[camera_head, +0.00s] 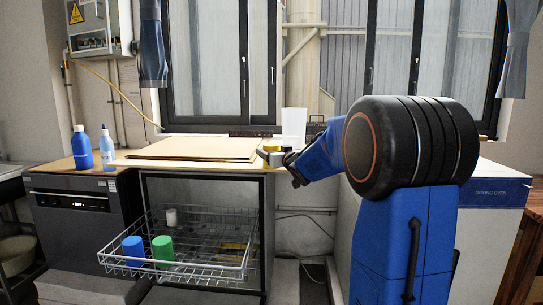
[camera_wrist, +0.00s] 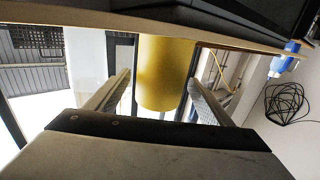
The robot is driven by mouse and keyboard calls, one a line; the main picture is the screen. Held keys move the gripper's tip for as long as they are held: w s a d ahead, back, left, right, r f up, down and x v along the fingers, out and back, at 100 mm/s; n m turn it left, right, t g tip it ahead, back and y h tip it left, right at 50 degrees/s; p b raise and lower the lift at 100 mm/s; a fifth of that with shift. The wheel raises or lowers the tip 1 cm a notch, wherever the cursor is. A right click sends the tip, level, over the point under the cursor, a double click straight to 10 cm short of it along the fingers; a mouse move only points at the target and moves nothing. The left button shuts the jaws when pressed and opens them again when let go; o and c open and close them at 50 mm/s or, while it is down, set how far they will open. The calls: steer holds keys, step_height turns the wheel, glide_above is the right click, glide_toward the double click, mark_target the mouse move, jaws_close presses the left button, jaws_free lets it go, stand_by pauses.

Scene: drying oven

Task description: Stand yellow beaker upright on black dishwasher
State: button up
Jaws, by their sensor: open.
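The yellow beaker (camera_wrist: 163,70) shows in the wrist view between the two fingers of my gripper (camera_wrist: 160,80). The fingers are open, with a visible gap on each side of the beaker. In the head view, my gripper (camera_head: 270,156) is at the right end of the wooden counter, and only a small bit of the yellow beaker (camera_head: 272,147) shows there. The black dishwasher (camera_head: 82,225) stands at the left under the counter top, with its control panel facing front.
A blue bottle (camera_head: 81,147) and a spray bottle (camera_head: 107,150) stand above the dishwasher. A flat board (camera_head: 195,149) lies mid-counter; a white container (camera_head: 293,127) stands behind my gripper. A pulled-out wire rack (camera_head: 205,272) holds blue (camera_head: 133,250), green (camera_head: 163,250) and white (camera_head: 171,217) beakers.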

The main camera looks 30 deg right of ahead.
steer(key=shift+w, duration=0.5)
steer(key=shift+c, duration=0.5)
steer(key=c, duration=1.1)
step_height(320, 180, up, 10)
steer(key=shift+r, duration=0.1)
step_height(320, 180, up, 3)
steer(key=shift+f, duration=0.1)
